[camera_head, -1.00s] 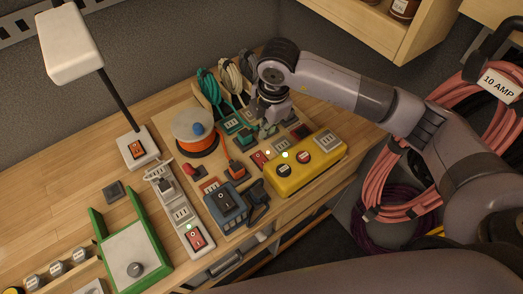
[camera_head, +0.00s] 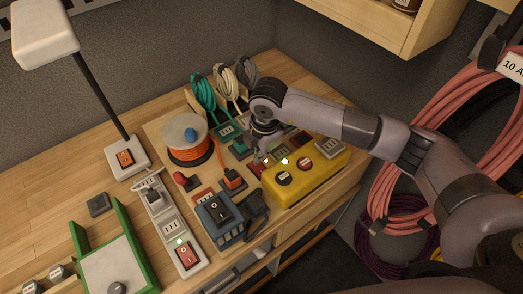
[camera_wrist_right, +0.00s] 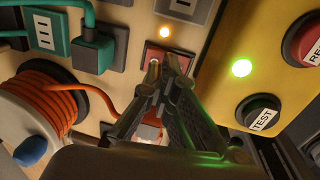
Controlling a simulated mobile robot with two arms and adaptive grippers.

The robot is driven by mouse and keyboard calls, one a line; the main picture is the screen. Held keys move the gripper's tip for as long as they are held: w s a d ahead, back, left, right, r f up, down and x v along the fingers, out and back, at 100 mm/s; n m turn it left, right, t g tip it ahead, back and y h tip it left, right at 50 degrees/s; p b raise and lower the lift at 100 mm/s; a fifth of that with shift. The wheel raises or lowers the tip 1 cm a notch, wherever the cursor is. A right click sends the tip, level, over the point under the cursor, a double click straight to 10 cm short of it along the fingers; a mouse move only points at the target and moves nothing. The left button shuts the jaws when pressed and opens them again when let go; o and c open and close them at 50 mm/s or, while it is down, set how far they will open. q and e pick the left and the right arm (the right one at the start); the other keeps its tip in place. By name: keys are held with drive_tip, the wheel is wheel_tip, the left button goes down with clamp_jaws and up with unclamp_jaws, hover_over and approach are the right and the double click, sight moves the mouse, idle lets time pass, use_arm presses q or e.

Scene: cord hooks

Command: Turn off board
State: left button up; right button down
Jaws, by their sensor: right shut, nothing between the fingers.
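The board (camera_head: 158,127) is a wooden panel of sockets and switches on the bench. Its red rocker switch (camera_head: 256,168) is partly hidden by my right gripper (camera_head: 262,157) in the head view. My left gripper is not in view.
A yellow box (camera_head: 318,172) with TEST (camera_wrist_right: 262,118) and red buttons and a lit green lamp stands close beside the gripper. An orange cord reel (camera_head: 187,140), a blue switch box (camera_head: 220,214) and a white power strip (camera_head: 168,226) are nearby. Coiled cords hang behind.

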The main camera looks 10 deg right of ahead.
sight(261, 168)
drive_tip(key=shift+w+a+f+b, duration=0.15)
drive_tip(key=shift+f+b, duration=0.4)
drive_tip(key=shift+f, duration=0.85)
drive_tip(key=shift+w+f+b, duration=0.1)
drive_tip(key=shift+f+b, duration=0.35)
drive_tip(key=shift+b, duration=0.25)
drive_tip(key=shift+r, duration=0.25)
drive_tip(key=shift+s+p, duration=0.2)
drive_tip(key=shift+p, duration=0.1)
drive_tip(key=shift+s+d, duration=0.35)
drive_tip(key=shift+s, duration=0.25)
drive_tip(key=shift+w, duration=0.1)
